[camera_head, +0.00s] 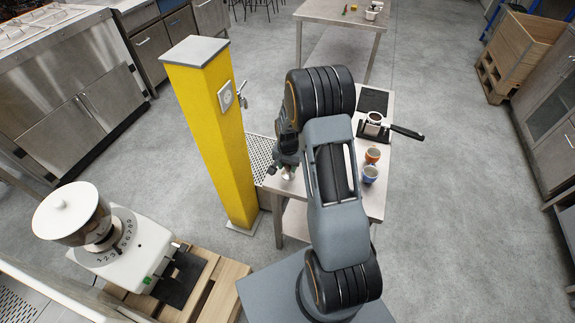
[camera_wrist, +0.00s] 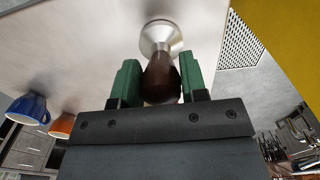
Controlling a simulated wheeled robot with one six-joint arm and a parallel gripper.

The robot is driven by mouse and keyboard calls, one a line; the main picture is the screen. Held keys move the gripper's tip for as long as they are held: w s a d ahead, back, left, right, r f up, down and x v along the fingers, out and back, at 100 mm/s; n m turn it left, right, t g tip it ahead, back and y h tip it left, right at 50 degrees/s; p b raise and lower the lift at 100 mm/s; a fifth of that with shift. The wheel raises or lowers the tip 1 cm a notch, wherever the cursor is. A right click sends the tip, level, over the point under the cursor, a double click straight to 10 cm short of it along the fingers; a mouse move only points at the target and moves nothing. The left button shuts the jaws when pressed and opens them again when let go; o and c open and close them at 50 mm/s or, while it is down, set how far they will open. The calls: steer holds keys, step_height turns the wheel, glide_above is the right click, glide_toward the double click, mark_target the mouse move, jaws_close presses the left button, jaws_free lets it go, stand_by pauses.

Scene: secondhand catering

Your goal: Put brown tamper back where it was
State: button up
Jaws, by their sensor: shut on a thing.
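The tamper has a brown handle and a round silver base. In the wrist view the brown tamper (camera_wrist: 161,76) sits between the green fingers of my gripper (camera_wrist: 160,82), which is shut on its handle. The silver base points away from the gripper, towards the light table top (camera_wrist: 75,45). I cannot tell whether the base touches the table. In the head view my gripper (camera_head: 287,168) is over the left part of the small table (camera_head: 322,195), largely hidden by my arm; only a small part of the tamper may show below it.
An orange cup (camera_head: 372,155) and a blue cup (camera_head: 370,174) stand on the table's right side. Behind them are a portafilter (camera_head: 374,119) with a black handle and a black mat (camera_head: 373,98). A yellow column (camera_head: 212,135) and a perforated grid (camera_head: 261,157) stand close left of my gripper.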

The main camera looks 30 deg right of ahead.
steer(key=shift+f, duration=0.1)
steer(key=o, duration=1.1)
step_height(320, 180, up, 12)
steer(key=shift+f+b, duration=0.1)
steer(key=shift+b, duration=0.2)
steer(key=s+a+r+n+t, duration=0.1)
steer(key=s+a+r+n, duration=0.2)
steer(key=s, duration=0.3)
steer(key=s+a+r+n+t, duration=0.1)
steer(key=s+a+r+n, duration=0.2)
steer(key=s+r, duration=0.2)
steer(key=s+a+r+n+t, duration=0.2)
steer(key=s+a+r+n, duration=0.1)
steer(key=s, duration=0.3)
steer(key=shift+s+a+r, duration=0.2)
steer(key=shift+r, duration=0.25)
steer(key=shift+s+a+r, duration=0.15)
steer(key=shift+a+r, duration=0.05)
steer(key=shift+r, duration=0.2)
